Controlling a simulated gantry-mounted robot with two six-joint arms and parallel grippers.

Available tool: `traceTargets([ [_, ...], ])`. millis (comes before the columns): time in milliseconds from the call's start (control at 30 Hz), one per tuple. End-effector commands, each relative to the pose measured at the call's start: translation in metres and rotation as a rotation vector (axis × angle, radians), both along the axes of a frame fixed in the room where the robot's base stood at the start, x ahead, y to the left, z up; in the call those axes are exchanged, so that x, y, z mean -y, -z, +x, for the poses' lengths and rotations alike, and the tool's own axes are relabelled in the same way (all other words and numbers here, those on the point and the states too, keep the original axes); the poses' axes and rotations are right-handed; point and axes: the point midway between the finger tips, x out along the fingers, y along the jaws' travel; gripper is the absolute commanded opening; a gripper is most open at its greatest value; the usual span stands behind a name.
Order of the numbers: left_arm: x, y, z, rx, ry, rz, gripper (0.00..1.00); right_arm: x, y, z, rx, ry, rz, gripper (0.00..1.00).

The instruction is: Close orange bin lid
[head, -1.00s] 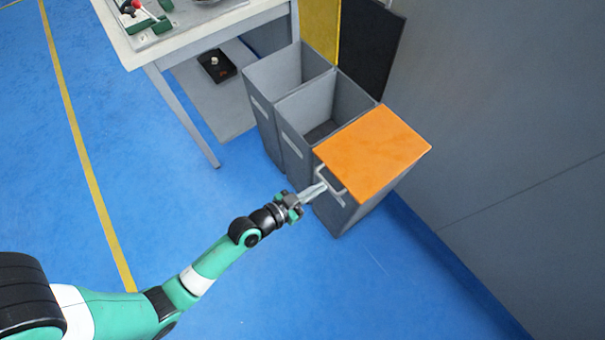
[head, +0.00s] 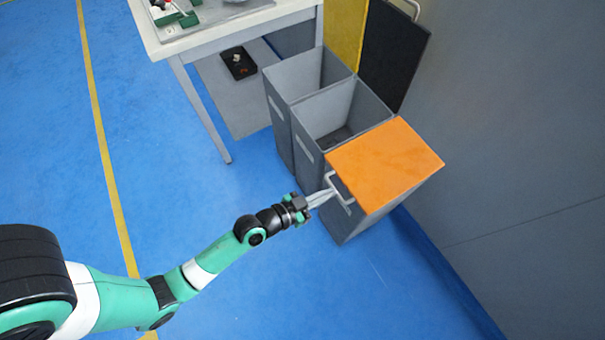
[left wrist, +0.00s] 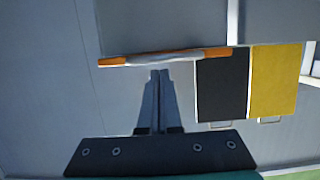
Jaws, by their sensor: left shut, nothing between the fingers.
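The orange lid (head: 385,163) lies flat over the top of the rightmost grey bin (head: 352,222) in the head view. A pale handle (head: 338,188) sticks out from its front edge. My left gripper (head: 328,195) is shut and empty, with its fingertips right by the handle; I cannot tell whether they touch it. In the left wrist view the shut fingers (left wrist: 159,75) point at the lid's thin orange edge (left wrist: 113,62) and the handle (left wrist: 165,57) along it. My right gripper is not in view.
Two open grey bins (head: 340,112) stand beside the orange one. Their black lid (head: 392,55) and yellow lid (head: 344,30) stand raised by the grey wall (head: 500,130). A workbench (head: 230,22) is at the upper left. The blue floor (head: 200,215) in front is clear.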

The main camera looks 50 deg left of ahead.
Motion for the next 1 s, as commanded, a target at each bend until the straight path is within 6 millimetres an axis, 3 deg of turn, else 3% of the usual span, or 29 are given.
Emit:
traceTargets([
  [33,0.001,-0.025,-0.003,0.006,0.002,0.0,0.0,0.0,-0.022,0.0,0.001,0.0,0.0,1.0],
  [100,-0.001,0.003,-0.021,0.002,-0.001,-0.003,0.0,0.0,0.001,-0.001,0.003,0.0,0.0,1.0],
  [167,-0.002,0.013,-0.036,0.003,-0.001,-0.004,0.0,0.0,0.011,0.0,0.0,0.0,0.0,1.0],
  [433,-0.007,0.035,-0.081,0.01,-0.001,-0.002,0.0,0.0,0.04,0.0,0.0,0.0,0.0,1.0],
  [1000,-0.006,0.026,-0.087,0.015,0.004,-0.002,0.0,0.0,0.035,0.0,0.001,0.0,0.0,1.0],
])
